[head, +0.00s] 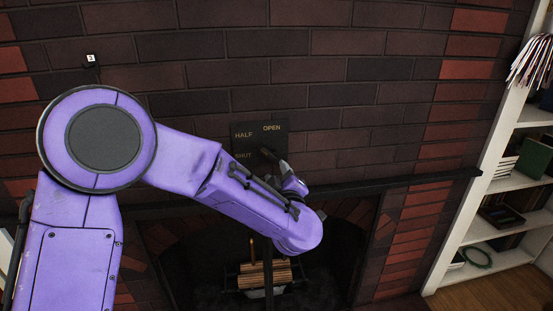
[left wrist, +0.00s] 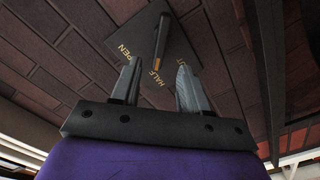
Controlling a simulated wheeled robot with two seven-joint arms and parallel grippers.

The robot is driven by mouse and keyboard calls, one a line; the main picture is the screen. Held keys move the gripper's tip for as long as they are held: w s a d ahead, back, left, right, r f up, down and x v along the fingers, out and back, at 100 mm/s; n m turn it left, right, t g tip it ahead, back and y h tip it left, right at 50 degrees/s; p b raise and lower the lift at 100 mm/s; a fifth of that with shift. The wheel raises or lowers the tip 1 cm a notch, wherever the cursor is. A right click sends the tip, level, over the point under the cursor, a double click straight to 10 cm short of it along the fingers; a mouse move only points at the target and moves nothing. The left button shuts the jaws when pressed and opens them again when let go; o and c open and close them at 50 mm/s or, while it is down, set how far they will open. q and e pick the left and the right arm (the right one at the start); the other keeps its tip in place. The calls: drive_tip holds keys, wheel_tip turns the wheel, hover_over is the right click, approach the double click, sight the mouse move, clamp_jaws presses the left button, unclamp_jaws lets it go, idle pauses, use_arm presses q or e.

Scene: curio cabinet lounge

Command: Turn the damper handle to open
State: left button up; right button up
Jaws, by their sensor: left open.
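The damper plate (head: 243,145) is a dark square on the brick wall above the fireplace, lettered HALF, OPEN and SHUT. In the left wrist view the plate (left wrist: 185,45) is turned, with its lettering partly cut off. The damper handle (left wrist: 161,38) is a dark bar with a brass-coloured tip that appears to point toward HALF. My left gripper (left wrist: 158,65) is open, its two fingers on either side of the handle's tip in that view; I cannot tell whether they touch it. In the head view my left gripper (head: 281,165) is at the plate's lower right, partly hidden by my arm.
A dark mantel ledge (head: 400,184) runs below the plate. The fireplace opening under it holds logs (head: 265,274). A white bookshelf (head: 478,200) stands at the right. A small white tag (head: 90,58) is on the wall at upper left.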

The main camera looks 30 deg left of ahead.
sight(273, 158)
use_arm(q)
drive_tip(key=p+x, duration=0.1)
drive_tip(key=x, duration=0.9)
drive_tip(key=shift+d+f, duration=0.1)
drive_tip(key=shift+p, duration=0.3)
clamp_jaws()
